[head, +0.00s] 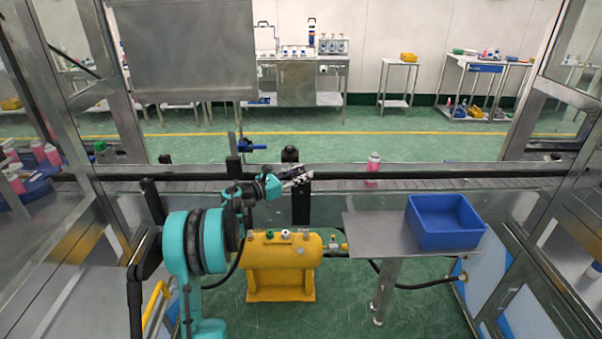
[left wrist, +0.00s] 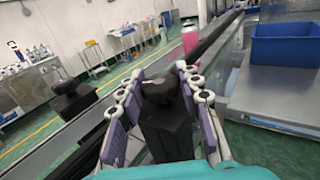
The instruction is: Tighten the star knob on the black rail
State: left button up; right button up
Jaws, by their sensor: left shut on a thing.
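The black star knob (left wrist: 160,91) sits on top of a black block (left wrist: 165,130) at the black rail (left wrist: 214,38) in the left wrist view. My left gripper (head: 300,177) reaches in from the left in the head view, over the near side of the rail (head: 440,172). In the left wrist view the fingers of my left gripper (left wrist: 158,88) stand on both sides of the knob and are shut on it. In the head view the knob is mostly hidden by the gripper. My right gripper is not in view.
A pink bottle (head: 373,168) stands on the conveyor (head: 480,184) right of my gripper. A second black post (head: 290,155) stands across the conveyor. A blue bin (head: 445,222) rests on a metal table (head: 375,237). A yellow tank (head: 282,262) is below.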

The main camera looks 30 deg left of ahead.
pick_arm(q)
jog(key=shift+m+g+h+p, duration=0.3)
jog(key=shift+m+g+h, duration=1.05)
jog(key=shift+h, duration=0.65)
jog(key=shift+m, duration=0.25)
jog(key=o, duration=1.2)
jog(key=shift+w, duration=0.1)
jog(key=v, duration=1.2)
jog(key=shift+f, duration=0.1)
